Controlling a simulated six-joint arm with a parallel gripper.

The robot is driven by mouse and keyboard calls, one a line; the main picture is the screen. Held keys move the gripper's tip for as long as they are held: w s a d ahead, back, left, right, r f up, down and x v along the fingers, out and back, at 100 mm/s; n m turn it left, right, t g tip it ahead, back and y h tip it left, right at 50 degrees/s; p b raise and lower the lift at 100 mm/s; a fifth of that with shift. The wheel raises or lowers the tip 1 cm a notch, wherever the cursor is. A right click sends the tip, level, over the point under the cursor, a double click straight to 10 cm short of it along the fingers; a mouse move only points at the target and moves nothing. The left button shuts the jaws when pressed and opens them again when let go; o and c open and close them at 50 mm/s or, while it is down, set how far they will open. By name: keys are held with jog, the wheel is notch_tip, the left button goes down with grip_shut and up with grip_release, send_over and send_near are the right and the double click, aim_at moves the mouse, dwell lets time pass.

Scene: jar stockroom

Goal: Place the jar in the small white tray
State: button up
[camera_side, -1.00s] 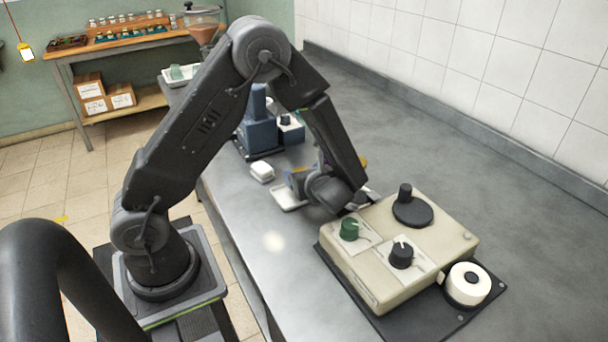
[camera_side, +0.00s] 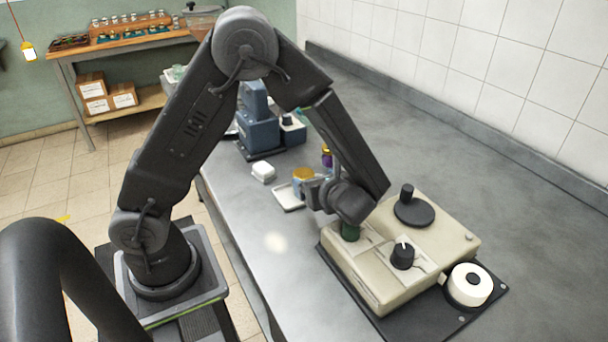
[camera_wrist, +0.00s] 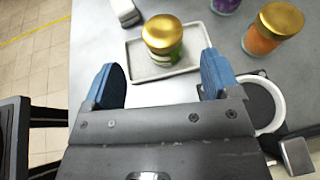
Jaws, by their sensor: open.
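A glass jar with a gold lid (camera_wrist: 162,32) and green contents or label stands upright in the small white tray (camera_wrist: 148,73) in the wrist view. The side view also shows this jar (camera_side: 303,174) and the tray (camera_side: 285,199). My gripper (camera_wrist: 160,78) is open, with its two blue fingers wide apart and nothing between them. The jar is beyond the fingertips, clear of both. In the side view my gripper (camera_side: 312,190) is just right of the jar, and its fingers are mostly hidden.
A jar with orange contents (camera_wrist: 268,38) and a purple jar (camera_wrist: 224,5) stand right of the tray. A white ring-shaped thing (camera_wrist: 275,118) lies beside my right finger. A white block (camera_side: 262,171) is left of the tray. A beige control box (camera_side: 370,268) stands close below my wrist.

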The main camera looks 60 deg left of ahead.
jog(key=s+d+r+n+t+h, duration=0.2)
jog(key=s+d+r+n+h, duration=0.2)
jog(key=s+r+n+h, duration=0.2)
jog(key=s+d+r+n+t+h, duration=0.2)
jog(key=s+d+r+n+h, duration=0.2)
jog(key=s+r+n+h, duration=0.3)
notch_tip(320, 180, up, 3)
jog(key=s+n, duration=0.1)
jog(key=n, duration=0.5)
jog(key=shift+s+d, duration=0.25)
jog(key=shift+s, duration=0.1)
